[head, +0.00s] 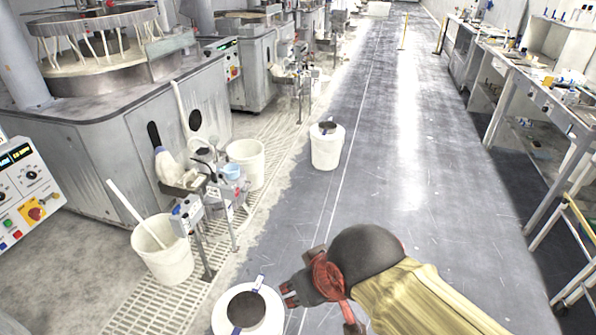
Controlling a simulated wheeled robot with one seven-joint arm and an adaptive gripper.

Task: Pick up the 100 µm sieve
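A round sieve with dark mesh (245,309) and a blue tab at its rim lies on top of a white bucket (220,322) at the bottom of the head view. A similar dark sieve (328,127) with a blue tab lies on another white bucket (326,153) farther up the floor. No mesh label is readable, so I cannot tell which one is 100 µm. My gripper (289,294) is just right of the nearer bucket, pointing left toward its sieve. Its fingertips are small here, and I cannot tell whether they are open or touching the rim.
A white bucket with a stick (163,258) and another white bucket (246,166) stand left, by a metal stand with valves. The large grey polishing machine (140,150) fills the left. A workbench (545,95) lines the right. The grey aisle floor (420,150) between is clear.

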